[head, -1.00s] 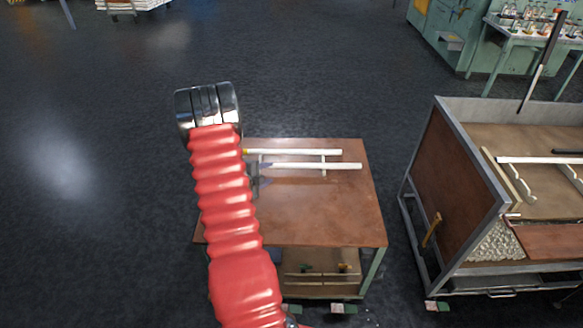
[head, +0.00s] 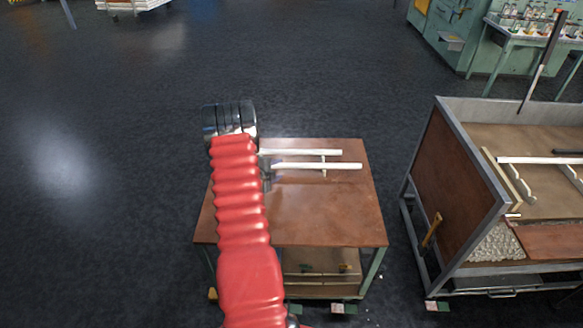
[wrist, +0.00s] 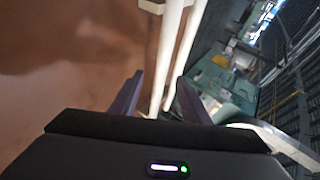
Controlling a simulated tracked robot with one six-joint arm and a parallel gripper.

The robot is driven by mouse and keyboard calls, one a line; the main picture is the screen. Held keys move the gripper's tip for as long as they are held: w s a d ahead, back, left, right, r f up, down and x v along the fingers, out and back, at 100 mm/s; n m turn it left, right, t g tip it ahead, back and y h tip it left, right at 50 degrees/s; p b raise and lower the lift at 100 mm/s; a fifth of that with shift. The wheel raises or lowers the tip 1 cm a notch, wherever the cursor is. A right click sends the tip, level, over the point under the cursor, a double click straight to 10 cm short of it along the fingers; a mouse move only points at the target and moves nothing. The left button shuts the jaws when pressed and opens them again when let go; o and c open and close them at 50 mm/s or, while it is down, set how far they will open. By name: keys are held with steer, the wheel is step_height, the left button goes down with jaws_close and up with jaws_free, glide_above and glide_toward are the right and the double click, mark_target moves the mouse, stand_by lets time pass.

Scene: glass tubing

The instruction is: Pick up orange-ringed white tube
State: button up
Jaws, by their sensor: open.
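Two white tubes lie side by side across a brown-topped table, the far tube (head: 305,152) and the near tube (head: 320,166). The left ends of both are behind my arm, and no orange ring shows now; earlier it showed at the far tube's left end. My gripper (head: 266,176) is mostly hidden behind my red arm, at the tubes' left side. In the wrist view its dark fingers are apart and empty (wrist: 158,92). Both tubes run up the picture from between the fingertips, but contact or depth cannot be told.
The brown table top (head: 315,215) is bare in front of the tubes. A light crosspiece (head: 323,160) lies by the tubes near their right part. A metal-framed cart (head: 450,190) with more tubing stands at right, with a floor gap between. A green bench (head: 510,40) is behind.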

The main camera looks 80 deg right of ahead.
mark_target(284, 166)
steer(key=shift+x, duration=2.6)
steer(key=shift+s+r, duration=0.1)
steer(key=shift+r, duration=0.05)
steer(key=shift+c, duration=0.4)
jaws_close()
